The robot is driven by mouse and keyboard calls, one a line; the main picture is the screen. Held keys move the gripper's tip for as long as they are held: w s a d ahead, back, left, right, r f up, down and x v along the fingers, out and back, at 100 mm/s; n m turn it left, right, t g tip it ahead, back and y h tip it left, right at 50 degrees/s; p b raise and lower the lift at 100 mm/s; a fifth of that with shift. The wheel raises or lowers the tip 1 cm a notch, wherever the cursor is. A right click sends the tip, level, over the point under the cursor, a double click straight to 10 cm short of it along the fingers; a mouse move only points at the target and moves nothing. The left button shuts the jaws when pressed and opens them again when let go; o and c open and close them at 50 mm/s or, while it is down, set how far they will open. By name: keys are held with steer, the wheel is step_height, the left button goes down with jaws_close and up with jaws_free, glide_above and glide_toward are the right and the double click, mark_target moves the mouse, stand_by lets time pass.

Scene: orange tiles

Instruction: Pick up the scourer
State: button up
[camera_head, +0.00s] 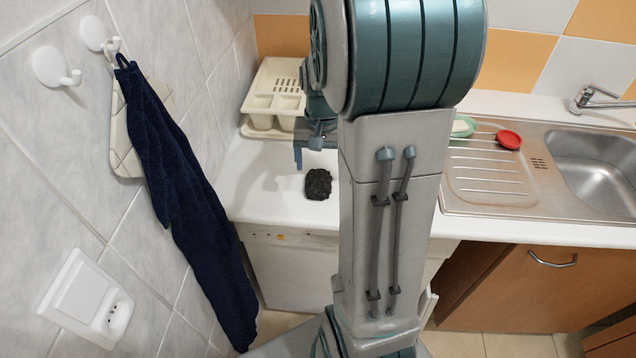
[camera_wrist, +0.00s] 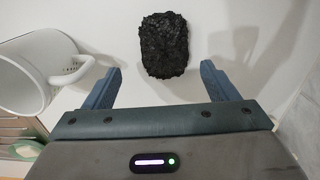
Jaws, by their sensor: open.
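The scourer (camera_head: 318,184) is a dark, rough-textured block lying on the white countertop (camera_head: 275,200), near its front edge. It also shows in the wrist view (camera_wrist: 165,45), just beyond the fingertips and roughly centred between them. My gripper (camera_wrist: 158,80) is open and empty, with its two blue fingers apart on either side of the scourer's line. In the head view my gripper (camera_head: 306,156) is above the counter, just behind and left of the scourer. My arm hides part of the counter to the right.
A white mug (camera_wrist: 35,75) is close to the left finger in the wrist view. A cream dish rack (camera_head: 272,98) stands at the back left against tiles. A dark blue towel (camera_head: 185,190) hangs on the left wall. A steel sink (camera_head: 590,165) and red item (camera_head: 508,139) are at right.

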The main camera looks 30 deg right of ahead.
mark_target(318, 180)
steer(key=f, duration=0.2)
steer(key=a+f, duration=0.1)
steer(key=shift+s+f, duration=0.15)
steer(key=shift+f, duration=0.7)
steer(key=c, duration=1.1)
steer(key=shift+o, duration=0.2)
